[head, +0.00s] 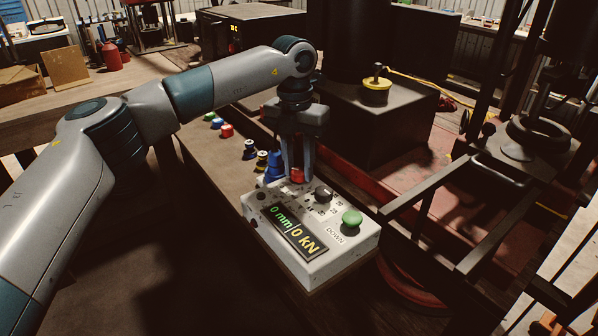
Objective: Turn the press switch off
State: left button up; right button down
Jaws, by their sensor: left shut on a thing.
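The white control box (335,265) of the press sits on the bench edge in the middle of the head view. Its display (295,232) reads 0 mm and 0 kN. A green button (352,218) marked DOWN and a dark knob (323,194) are on its top. My left gripper (298,177) points straight down over the box's far side. Its fingers are shut on a red knob or button (297,175), partly hidden between them. I cannot tell which way the red part is turned. My right gripper is not in view.
Several coloured fittings (262,160) stand on the bench left of and behind the box. The dark press block with a yellow-capped part (376,90) stands behind. A black metal frame (470,200) stands to the right.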

pick_arm(q)
jog(key=shift+n+b, duration=0.3)
jog(key=shift+n, duration=0.4)
jog(key=shift+r+n, duration=0.1)
jog(key=shift+n, duration=0.4)
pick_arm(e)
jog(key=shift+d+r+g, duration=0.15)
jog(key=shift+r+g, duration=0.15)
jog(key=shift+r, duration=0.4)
pick_arm(q)
jog(key=o, duration=1)
jog(key=shift+o, duration=0.2)
